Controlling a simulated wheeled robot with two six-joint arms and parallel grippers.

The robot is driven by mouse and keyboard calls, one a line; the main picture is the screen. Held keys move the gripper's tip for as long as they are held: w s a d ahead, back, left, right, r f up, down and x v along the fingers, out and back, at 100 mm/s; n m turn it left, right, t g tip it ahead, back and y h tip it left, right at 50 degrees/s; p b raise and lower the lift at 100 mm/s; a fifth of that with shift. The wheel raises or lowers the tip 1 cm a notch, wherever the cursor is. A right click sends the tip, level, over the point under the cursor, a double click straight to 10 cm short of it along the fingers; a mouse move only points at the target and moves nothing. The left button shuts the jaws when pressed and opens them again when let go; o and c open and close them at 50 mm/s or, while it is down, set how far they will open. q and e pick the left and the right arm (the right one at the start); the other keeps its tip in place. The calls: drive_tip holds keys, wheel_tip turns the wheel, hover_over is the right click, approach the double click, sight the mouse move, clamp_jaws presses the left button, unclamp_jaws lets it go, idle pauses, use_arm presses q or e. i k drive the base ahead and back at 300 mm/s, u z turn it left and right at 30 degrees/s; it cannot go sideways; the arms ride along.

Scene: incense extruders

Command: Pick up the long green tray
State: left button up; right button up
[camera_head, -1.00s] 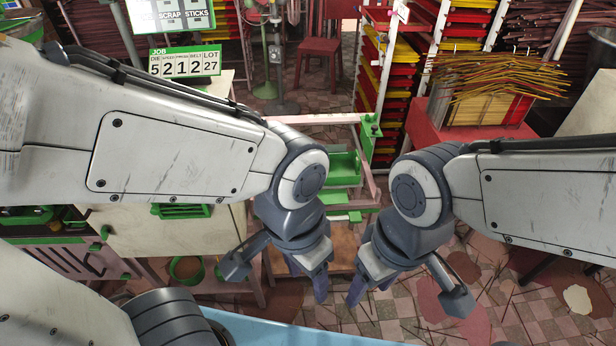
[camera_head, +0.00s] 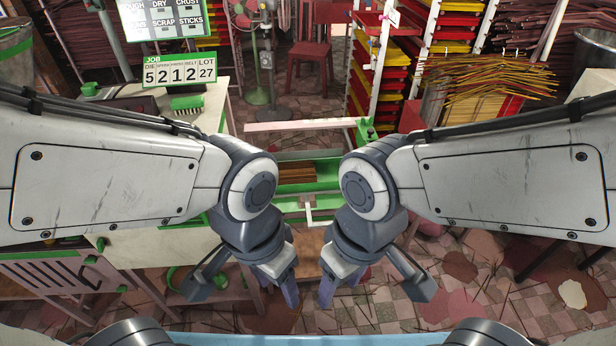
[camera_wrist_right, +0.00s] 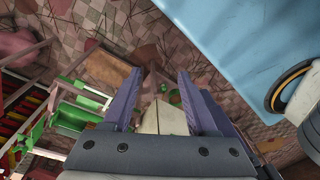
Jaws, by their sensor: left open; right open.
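A long green tray (camera_head: 325,172) lies between my two forearms in the head view, on a low stand beyond the grippers. Brown sticks (camera_head: 297,175) show at its left part, and my arms hide both its ends. My left gripper (camera_head: 281,284) and right gripper (camera_head: 338,284) hang side by side, nearer to me than the tray, pointing down. Both are open and empty, and neither touches the tray. In the right wrist view, my right gripper's fingers (camera_wrist_right: 156,98) are spread with nothing between them; green parts of the stand (camera_wrist_right: 78,115) show at left.
A bench with a job number board (camera_head: 180,68) stands at the left. Racks of red and yellow trays (camera_head: 375,70) and a bundle of sticks (camera_head: 490,80) stand behind at right. A red chair (camera_head: 312,55) is at the back.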

sight(317, 175)
drive_tip(key=u, duration=0.55)
drive_tip(key=k, duration=1.3)
drive_tip(key=z, duration=0.15)
drive_tip(key=i, duration=0.6)
drive_tip(key=z, duration=0.8)
drive_tip(key=i, duration=0.65)
drive_tip(key=u, duration=0.75)
drive_tip(key=i, duration=0.75)
drive_tip(key=u, duration=0.9)
